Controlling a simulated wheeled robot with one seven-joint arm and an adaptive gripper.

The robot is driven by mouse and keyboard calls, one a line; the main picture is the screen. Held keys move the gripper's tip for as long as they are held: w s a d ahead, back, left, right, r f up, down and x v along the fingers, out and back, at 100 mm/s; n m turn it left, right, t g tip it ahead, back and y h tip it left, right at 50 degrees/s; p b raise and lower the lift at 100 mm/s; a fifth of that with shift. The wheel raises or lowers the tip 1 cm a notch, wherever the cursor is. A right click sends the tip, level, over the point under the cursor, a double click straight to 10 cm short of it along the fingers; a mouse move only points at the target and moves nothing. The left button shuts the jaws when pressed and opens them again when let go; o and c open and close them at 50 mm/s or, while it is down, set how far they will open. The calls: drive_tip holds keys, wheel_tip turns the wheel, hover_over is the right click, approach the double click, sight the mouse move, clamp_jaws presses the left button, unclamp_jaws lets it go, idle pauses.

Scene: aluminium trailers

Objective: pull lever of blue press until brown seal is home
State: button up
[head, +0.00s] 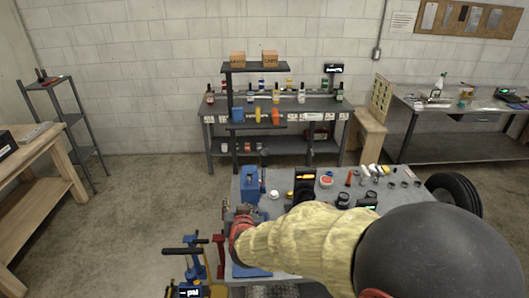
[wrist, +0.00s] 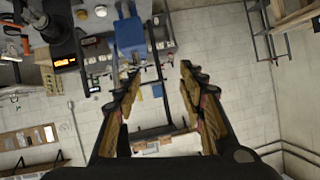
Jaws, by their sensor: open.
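The blue press (head: 251,184) stands on the near grey bench. Its blue body (wrist: 130,36) also shows in the wrist view, ahead of and slightly left of the gap between my fingers. A thin dark part with a rounded end (head: 264,156) rises beside the press top; I cannot tell for sure that it is the lever. My gripper (wrist: 160,76) is open, with nothing between its fingers. In the head view it (head: 241,217) appears in front of the press's lower part and hides some of it. I cannot make out the brown seal.
The grey bench (head: 295,185) holds small parts and an orange-lit display (head: 305,177) right of the press. Blue and red tools (head: 193,264) stand at its left front. A dark post with shelves (head: 229,100) rises behind. Open floor (head: 135,220) lies left.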

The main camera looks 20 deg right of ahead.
sight(264, 160)
drive_tip(key=d+r+m+t+h, duration=0.1)
drive_tip(key=d+r+h, duration=0.1)
drive_tip(key=d+r, duration=0.1)
drive_tip(key=d+r+m+t+h, duration=0.1)
drive_tip(key=d+r+h, duration=0.1)
drive_tip(key=r, duration=0.2)
drive_tip(key=w+d+r+t+h, duration=0.1)
drive_tip(key=d+r+h, duration=0.1)
drive_tip(key=d+r, duration=0.1)
drive_tip(key=shift+d+r+m, duration=0.35)
drive_tip(key=shift+r+m, duration=0.05)
drive_tip(key=shift+r, duration=0.15)
drive_tip(key=shift+w+d+r, duration=0.15)
drive_tip(key=x, duration=0.7)
drive_tip(key=shift+w+d+r, duration=0.15)
drive_tip(key=shift+w, duration=0.05)
clamp_jaws()
